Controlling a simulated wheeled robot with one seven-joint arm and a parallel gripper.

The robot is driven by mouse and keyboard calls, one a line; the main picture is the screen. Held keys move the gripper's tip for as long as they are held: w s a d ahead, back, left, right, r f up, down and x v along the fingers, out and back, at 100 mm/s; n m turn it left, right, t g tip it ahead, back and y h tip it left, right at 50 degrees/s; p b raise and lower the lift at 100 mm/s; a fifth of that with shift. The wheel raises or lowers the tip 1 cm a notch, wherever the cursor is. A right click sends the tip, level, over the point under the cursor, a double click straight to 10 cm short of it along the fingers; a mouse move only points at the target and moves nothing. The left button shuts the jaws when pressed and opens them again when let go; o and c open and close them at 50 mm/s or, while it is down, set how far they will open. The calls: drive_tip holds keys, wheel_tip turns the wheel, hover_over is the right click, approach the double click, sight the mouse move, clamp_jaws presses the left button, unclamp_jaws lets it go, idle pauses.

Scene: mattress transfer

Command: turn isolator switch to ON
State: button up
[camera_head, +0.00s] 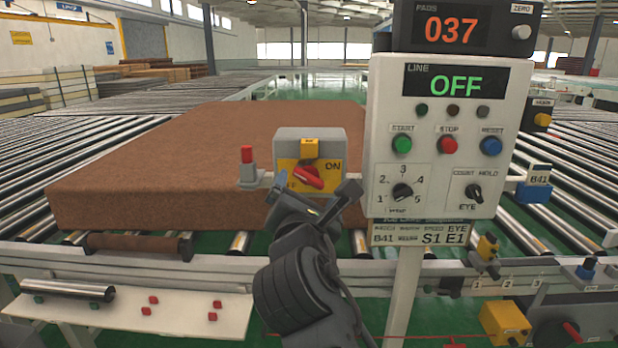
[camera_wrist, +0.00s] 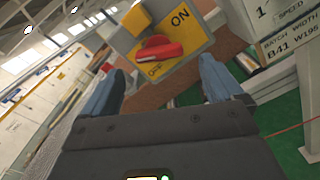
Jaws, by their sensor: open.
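The isolator switch (camera_head: 310,150) is a grey box with a yellow face plate, fixed to the rail left of the control panel. Its red handle (camera_head: 308,179) slants across the plate; ON is printed at the upper right, and the wrist view shows OFF at lower left. The handle also shows in the wrist view (camera_wrist: 160,51), unobstructed, with a yellow tab (camera_wrist: 137,19) above it. My gripper (camera_head: 312,193) is open in front of the switch. In the wrist view its two fingers (camera_wrist: 160,77) are spread wide below the handle, apart from it, with nothing between them.
The control panel (camera_head: 440,205) stands close right of the switch; its line display (camera_head: 456,83) reads OFF. A red-topped post (camera_head: 247,165) is close left. A brown mattress (camera_head: 150,160) lies on rollers behind. A white shelf (camera_head: 130,315) with small parts is at lower left.

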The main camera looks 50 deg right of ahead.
sight(307, 183)
drive_tip(key=shift+p+x, duration=0.4)
drive_tip(key=shift+x, duration=3.45)
drive_tip(key=shift+c, duration=0.4)
drive_tip(key=c, duration=0.9)
drive_tip(key=shift+w+m, duration=0.1)
drive_tip(key=shift+m, duration=0.6)
drive_tip(key=o, duration=1)
drive_tip(key=shift+a, duration=0.1)
drive_tip(key=v, duration=0.6)
drive_tip(key=shift+a, duration=0.2)
drive_tip(key=shift+s+a, duration=0.45)
drive_tip(key=shift+s, duration=0.15)
